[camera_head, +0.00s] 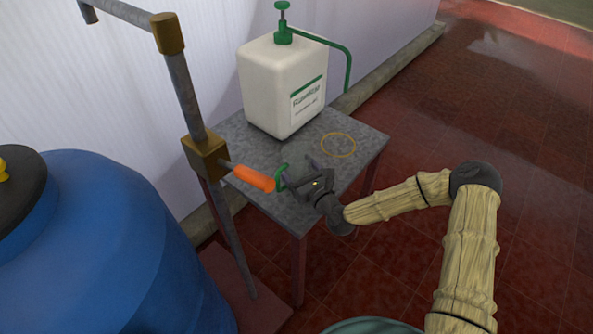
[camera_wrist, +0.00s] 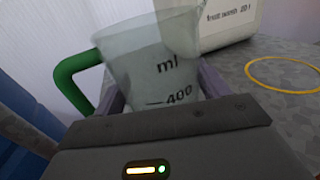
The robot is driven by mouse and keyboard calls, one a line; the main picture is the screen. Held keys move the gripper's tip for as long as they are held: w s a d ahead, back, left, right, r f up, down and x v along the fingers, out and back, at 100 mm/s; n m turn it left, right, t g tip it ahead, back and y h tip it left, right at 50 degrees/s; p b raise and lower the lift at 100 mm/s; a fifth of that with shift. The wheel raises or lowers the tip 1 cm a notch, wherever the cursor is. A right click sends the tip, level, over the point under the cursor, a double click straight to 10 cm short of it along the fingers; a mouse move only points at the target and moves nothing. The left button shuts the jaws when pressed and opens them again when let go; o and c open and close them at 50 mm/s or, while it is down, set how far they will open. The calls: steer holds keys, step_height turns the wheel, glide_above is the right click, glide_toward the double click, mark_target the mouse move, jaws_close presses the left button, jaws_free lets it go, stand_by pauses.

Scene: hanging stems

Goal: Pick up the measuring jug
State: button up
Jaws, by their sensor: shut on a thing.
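The measuring jug is clear plastic with dark "ml" and "400" marks and a green handle. It fills the middle of the wrist view (camera_wrist: 150,65), with the handle on the left and the spout at the upper right. In the head view its green handle (camera_head: 280,177) shows beside my gripper (camera_head: 301,174), while its clear body is hard to make out. In the wrist view my gripper (camera_wrist: 162,95) has one finger on each side of the jug and is shut on its body. The jug's base is hidden, so I cannot tell whether it touches the table.
The grey table (camera_head: 352,122) bears a white canister (camera_head: 272,85) with a green pump and a yellow ring (camera_head: 338,145). A metal post with an orange lever (camera_head: 248,177) stands close left of my gripper. A blue barrel (camera_head: 100,250) is at lower left. Red floor lies open at right.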

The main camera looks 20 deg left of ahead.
step_height(320, 180, up, 9)
steer(key=shift+r, duration=0.15)
stand_by(0.6)
